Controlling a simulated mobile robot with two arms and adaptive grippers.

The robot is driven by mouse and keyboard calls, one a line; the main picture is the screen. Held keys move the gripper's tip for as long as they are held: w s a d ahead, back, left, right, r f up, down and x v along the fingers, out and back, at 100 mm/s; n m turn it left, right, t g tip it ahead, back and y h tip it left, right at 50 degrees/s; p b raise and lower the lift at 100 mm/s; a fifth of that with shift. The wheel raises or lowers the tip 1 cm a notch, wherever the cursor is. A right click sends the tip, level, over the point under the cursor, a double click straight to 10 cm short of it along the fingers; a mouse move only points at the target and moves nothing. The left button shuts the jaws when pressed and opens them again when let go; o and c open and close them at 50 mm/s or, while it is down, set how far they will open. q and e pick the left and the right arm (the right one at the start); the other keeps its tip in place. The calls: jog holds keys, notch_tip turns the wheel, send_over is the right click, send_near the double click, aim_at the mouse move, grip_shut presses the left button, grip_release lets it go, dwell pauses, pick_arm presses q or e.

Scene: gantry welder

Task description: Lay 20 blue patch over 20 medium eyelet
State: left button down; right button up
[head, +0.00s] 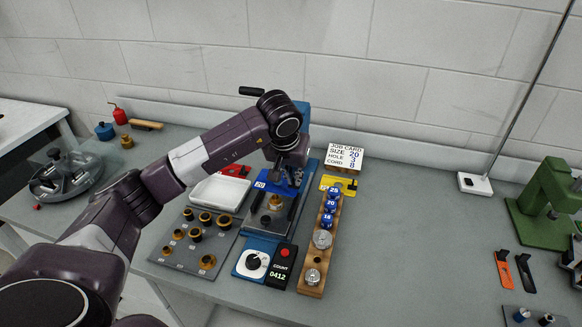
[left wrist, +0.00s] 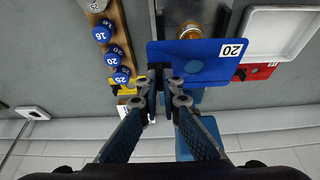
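My left gripper (head: 290,168) is shut on the near-flat blue patch marked 20 (head: 268,186) by one edge. In the left wrist view the fingertips (left wrist: 167,82) pinch the patch (left wrist: 215,52), which has a round spot near the grip. A brass eyelet piece (head: 275,201) sits on the blue press in the middle of the bench. It also shows in the left wrist view (left wrist: 190,32), just beyond the patch's edge and partly covered by it. Whether the patch touches it, I cannot tell. The eyelet's size mark is not readable. My right gripper is not in view.
A grey plate (head: 184,262) with several brass and black pieces lies front left. A white tray (head: 219,190) and red patch (head: 236,170) are left of the press. A wooden rack (head: 312,278) with blue knobs and a yellow patch (head: 338,184) stand right.

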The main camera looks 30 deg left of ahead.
aim_at(289, 187)
pick_arm(q)
jog(key=shift+w+a+f, duration=0.15)
jog(key=shift+a+f, duration=0.1)
jog(key=shift+a, duration=0.55)
jog(key=shift+a+f, duration=0.15)
jog(key=shift+f, duration=0.05)
jog(key=shift+w+d+f+b, duration=0.1)
jog(key=shift+d+f+b, duration=0.15)
jog(key=shift+f+b, duration=0.1)
notch_tip(289, 187, down, 2)
jog(key=shift+f+b, duration=0.1)
jog(key=shift+b, duration=0.55)
jog(key=shift+f+b, duration=0.6)
jog(key=shift+f, duration=0.5)
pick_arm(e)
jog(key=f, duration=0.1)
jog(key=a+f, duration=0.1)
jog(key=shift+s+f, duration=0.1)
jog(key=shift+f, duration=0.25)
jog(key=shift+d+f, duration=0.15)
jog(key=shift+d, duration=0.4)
pick_arm(q)
jog(key=shift+f+b, duration=1)
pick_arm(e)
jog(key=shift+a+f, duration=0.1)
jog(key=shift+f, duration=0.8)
